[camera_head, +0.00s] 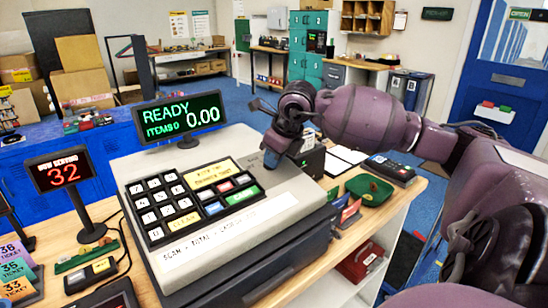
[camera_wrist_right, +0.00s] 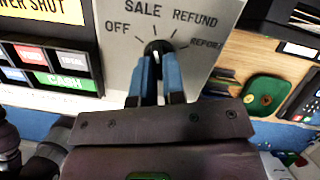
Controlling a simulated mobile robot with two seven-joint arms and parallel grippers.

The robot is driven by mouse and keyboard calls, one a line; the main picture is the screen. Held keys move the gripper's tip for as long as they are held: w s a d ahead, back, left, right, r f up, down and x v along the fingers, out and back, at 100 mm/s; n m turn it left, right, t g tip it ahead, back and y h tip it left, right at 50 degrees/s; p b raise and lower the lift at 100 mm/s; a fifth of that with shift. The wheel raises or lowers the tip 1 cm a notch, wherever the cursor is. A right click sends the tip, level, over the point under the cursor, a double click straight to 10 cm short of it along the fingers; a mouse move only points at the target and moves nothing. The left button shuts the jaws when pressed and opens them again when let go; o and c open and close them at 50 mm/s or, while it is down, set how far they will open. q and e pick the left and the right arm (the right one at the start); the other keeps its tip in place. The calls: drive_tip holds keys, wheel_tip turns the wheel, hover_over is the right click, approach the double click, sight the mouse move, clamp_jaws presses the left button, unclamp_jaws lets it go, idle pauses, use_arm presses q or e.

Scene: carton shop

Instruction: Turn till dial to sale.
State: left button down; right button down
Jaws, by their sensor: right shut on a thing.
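The till (camera_head: 235,215) stands on the wooden counter with its keypad facing me. Its screen (camera_head: 181,116) reads READY, ITEMS 0, 0.00. In the right wrist view the small dark dial (camera_wrist_right: 158,46) sits on the grey panel, with OFF, SALE, REFUND and REPORT marked around it. My right gripper (camera_head: 271,158) is at the till's upper right corner. In the wrist view its blue fingers (camera_wrist_right: 157,62) are shut on the dial. The fingers partly cover the dial, and I cannot tell which mark it points to. My left gripper is not in view.
A green tray (camera_head: 369,189) and a card reader (camera_head: 390,169) lie on the counter right of the till. A red number display (camera_head: 62,171) reading 32 stands at the left. Coloured tickets (camera_head: 16,268) are at the front left.

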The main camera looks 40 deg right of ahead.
drive_tip(key=c, duration=1.3)
unclamp_jaws()
drive_tip(key=shift+o, duration=0.5)
drive_tip(key=shift+r, duration=0.1)
drive_tip(key=v, duration=1)
drive_tip(key=shift+r+p, duration=0.3)
drive_tip(key=shift+p, duration=0.1)
drive_tip(key=shift+s, duration=0.1)
drive_tip(key=shift+s, duration=0.1)
